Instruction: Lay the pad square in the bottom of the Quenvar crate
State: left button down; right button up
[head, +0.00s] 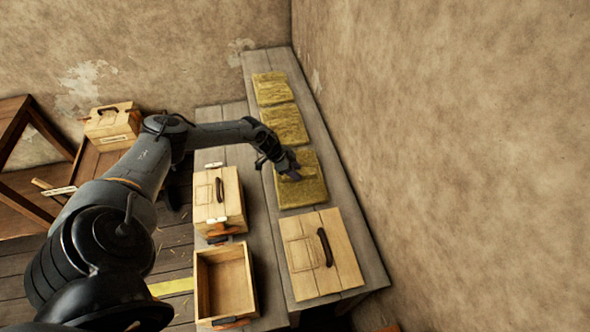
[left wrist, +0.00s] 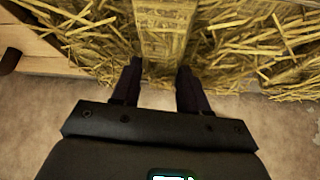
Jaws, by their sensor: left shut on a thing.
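A straw pad (head: 305,192) lies on the raised plank shelf, nearest of a row of straw pads. My left gripper (head: 291,172) is over it. In the left wrist view the two fingers (left wrist: 158,72) are shut on a raised straw strip (left wrist: 162,35) on the pad's top. The pad appears to rest on the shelf; I cannot tell if it is lifted. An open wooden crate (head: 200,287) stands on the lower bench at the front, its visible inside bare. I cannot read a name on it. My right gripper is out of view.
Two more straw pads (head: 284,125) (head: 271,89) lie farther back. A wooden lid with a dark handle (head: 345,250) lies in front of the held pad. A lidded crate (head: 229,204) stands behind the open one. Another lidded crate (head: 113,124) is at back left. A wall (head: 440,150) borders the shelf.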

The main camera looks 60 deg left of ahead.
pick_arm(q)
jog(key=shift+f, duration=0.15)
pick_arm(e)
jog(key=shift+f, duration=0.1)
pick_arm(q)
jog(key=c, duration=0.6)
grip_release()
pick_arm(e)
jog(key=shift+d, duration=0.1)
pick_arm(q)
jog(key=shift+o, duration=0.2)
